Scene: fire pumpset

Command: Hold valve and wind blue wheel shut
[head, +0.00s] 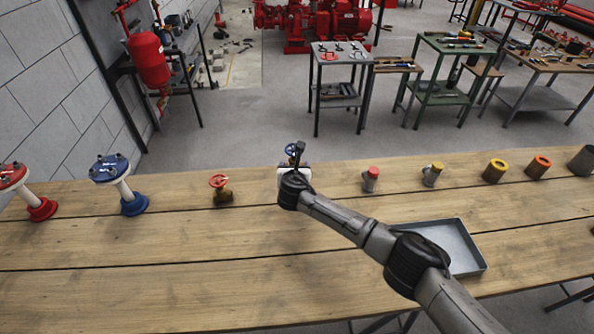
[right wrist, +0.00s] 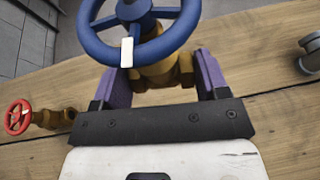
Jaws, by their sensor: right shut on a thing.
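The valve with the blue wheel stands on the wooden bench. In the head view only part of its blue wheel (head: 291,149) shows behind my right gripper (head: 296,160). In the right wrist view the blue wheel (right wrist: 138,28) is large at the top, with a white mark on its rim. Below the wheel is the brass valve body (right wrist: 165,76). The purple fingers of my right gripper (right wrist: 163,82) are on either side of this body, shut on it below the wheel. The contact faces are partly hidden. My left gripper is not in view.
A brass valve with a red wheel (head: 221,191) stands to the left. Blue (head: 134,203) and red (head: 42,208) flanged pipe pieces stand farther left. Small fittings line the bench's right side. A grey tray (head: 474,262) lies near my right arm. The bench's front left is clear.

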